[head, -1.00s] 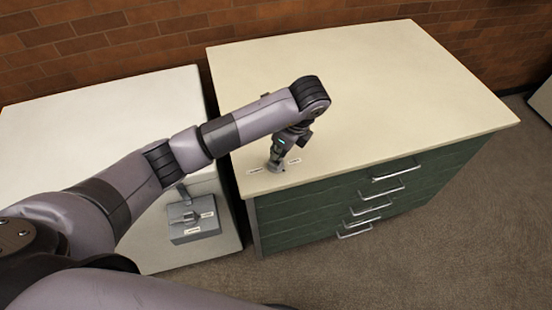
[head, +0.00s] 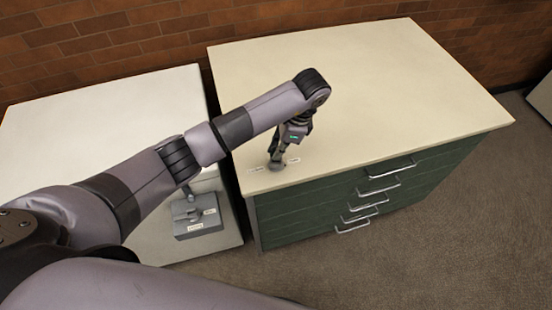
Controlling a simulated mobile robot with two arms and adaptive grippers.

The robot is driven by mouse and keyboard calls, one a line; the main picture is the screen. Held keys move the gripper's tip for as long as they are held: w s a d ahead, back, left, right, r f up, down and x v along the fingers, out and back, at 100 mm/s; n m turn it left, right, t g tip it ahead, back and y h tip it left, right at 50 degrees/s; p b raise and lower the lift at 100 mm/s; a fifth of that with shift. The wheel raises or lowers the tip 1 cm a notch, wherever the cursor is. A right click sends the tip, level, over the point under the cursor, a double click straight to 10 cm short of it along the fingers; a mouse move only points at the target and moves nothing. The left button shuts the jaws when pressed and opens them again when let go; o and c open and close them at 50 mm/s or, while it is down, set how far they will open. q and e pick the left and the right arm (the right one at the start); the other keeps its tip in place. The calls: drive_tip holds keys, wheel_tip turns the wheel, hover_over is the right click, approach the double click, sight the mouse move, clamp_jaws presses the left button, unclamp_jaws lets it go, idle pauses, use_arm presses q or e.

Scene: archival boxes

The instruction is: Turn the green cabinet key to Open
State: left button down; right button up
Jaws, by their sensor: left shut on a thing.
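The green cabinet (head: 330,205) has a cream top and a dark green drawer front. My left gripper (head: 275,160) points down at the top's front left corner. It is shut on the cabinet key (head: 276,167), which is mostly hidden by the fingers; only a small grey round part shows at the top's surface. One small white label (head: 255,170) lies to the left of the key and another label (head: 293,161) to the right. Their print is too small to read. My right gripper is not in view.
A white cabinet (head: 120,110) stands to the left, with a grey labelled box-like fitting (head: 197,217) at its front. Several metal drawer handles (head: 382,187) stick out from the green front. The rest of the cream top (head: 390,90) is clear. A brick wall is behind.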

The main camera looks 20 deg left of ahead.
use_arm(q)
drive_tip(key=shift+n, duration=0.5)
drive_tip(key=n+g+p, duration=0.1)
drive_tip(key=n, duration=0.1)
drive_tip(key=shift+r+n+h, duration=0.1)
drive_tip(key=shift+n+h, duration=0.2)
drive_tip(key=shift+w+n, duration=0.1)
drive_tip(key=shift+n, duration=0.5)
drive_tip(key=c, duration=1.5)
unclamp_jaws()
drive_tip(key=shift+o, duration=0.4)
drive_tip(key=o, duration=0.3)
